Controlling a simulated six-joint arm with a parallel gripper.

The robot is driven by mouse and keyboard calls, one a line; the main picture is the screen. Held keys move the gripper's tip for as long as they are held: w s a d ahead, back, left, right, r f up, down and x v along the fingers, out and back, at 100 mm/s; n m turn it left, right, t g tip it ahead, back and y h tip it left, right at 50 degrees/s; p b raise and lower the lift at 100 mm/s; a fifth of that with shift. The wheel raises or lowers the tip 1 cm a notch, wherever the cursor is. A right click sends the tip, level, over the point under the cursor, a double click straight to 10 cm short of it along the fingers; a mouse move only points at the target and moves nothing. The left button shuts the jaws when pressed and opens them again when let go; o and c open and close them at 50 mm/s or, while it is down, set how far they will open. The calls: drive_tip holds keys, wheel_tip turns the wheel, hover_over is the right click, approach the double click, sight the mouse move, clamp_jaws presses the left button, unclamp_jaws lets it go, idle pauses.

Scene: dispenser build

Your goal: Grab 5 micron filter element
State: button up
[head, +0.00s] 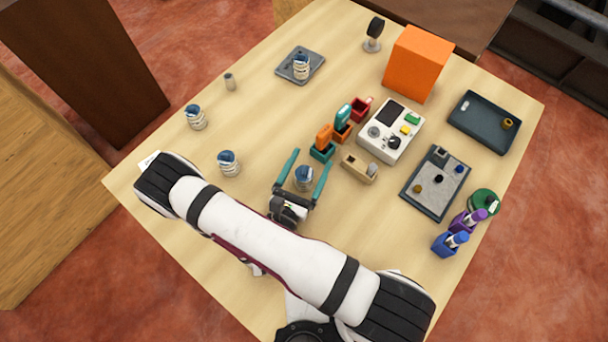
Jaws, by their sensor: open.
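No readable label in the head view tells which thing is the 5 micron filter element. My gripper (311,161) is open, with two long teal fingers spread apart low over the table. A small blue-topped canister (304,178) shows between the fingers; I cannot tell whether they touch it. Similar blue-and-white canisters stand at the left, one nearer (229,163) and one farther (195,117). Another (301,66) stands on a grey tray (287,76) at the back. A small grey cylinder (230,81) stands alone at the back left.
Teal, orange and red bins (322,152) and a tan holder (358,168) stand just beyond my gripper. A white control box (390,130), an orange box (416,64), a dark tray (484,122) and a grey parts tray (435,183) fill the right. The left of the table has free room.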

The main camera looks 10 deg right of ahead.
clamp_jaws()
idle(0.3)
drive_tip(key=shift+r, duration=0.1)
